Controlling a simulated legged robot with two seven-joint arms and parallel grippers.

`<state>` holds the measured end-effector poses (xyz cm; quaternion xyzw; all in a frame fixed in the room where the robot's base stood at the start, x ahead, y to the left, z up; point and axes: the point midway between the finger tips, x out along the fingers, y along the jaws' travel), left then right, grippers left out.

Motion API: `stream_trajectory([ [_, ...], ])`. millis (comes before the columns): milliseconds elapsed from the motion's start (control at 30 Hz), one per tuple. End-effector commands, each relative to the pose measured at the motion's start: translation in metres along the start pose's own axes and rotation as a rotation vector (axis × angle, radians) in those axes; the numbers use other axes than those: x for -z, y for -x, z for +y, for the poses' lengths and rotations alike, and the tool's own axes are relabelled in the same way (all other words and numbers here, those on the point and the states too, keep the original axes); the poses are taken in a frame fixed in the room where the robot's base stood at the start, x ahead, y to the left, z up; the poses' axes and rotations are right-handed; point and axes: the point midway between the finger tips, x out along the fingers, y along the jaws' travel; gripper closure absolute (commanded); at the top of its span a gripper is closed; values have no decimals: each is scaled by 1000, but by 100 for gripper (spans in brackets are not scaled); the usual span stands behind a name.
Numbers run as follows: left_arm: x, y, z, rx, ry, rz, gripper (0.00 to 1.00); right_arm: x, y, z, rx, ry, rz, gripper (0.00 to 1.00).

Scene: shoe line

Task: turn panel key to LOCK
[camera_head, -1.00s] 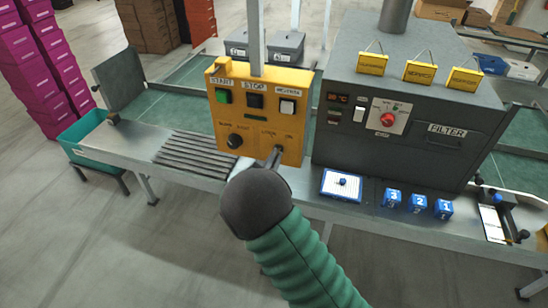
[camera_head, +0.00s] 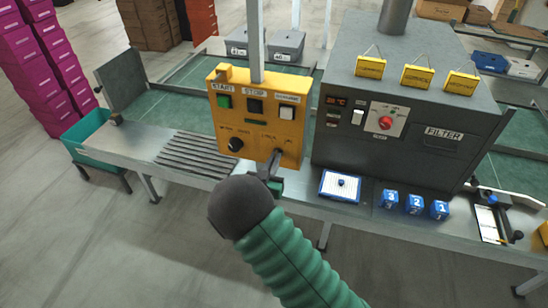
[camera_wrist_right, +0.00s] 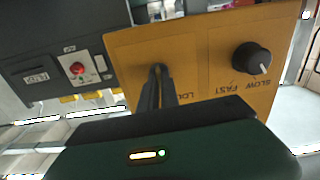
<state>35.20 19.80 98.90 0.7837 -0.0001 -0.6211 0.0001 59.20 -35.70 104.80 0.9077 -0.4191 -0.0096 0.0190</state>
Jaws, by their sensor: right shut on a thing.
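The yellow control panel (camera_head: 257,128) stands on the conveyor frame, with its key switch at the lower right. It also shows upside down in the right wrist view (camera_wrist_right: 205,65). My right gripper (camera_head: 277,156) reaches up to the key switch from below. In the right wrist view its two dark fingers (camera_wrist_right: 158,75) are close together at the panel face, shut on the panel key. The fingers hide most of the key, so its exact angle cannot be told. "LOCK" lettering shows beside the fingers. My left gripper is not in view.
A black speed knob (camera_head: 235,144) sits left of the key switch, below the green start button (camera_head: 224,102), a black stop button and a white button. A grey filter machine (camera_head: 410,120) stands close on the right. Blue numbered cubes (camera_head: 415,204) lie on the ledge.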

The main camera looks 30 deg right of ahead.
Motion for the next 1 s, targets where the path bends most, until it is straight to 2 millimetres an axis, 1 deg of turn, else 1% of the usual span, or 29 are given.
stream_trajectory([
  [33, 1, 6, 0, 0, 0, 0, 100, 7, -1, -1, 1, 40, 10, 100],
  [300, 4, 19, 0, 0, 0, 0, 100, 7, -1, -3, 2, 284, 11, 100],
  [500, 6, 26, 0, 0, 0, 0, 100, 6, -2, -4, 1, 427, 11, 100],
  [700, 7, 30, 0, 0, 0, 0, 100, 5, -1, -5, 1, 523, 12, 100],
  [1000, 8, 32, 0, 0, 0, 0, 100, 5, -2, -5, 1, 578, 13, 100],
])
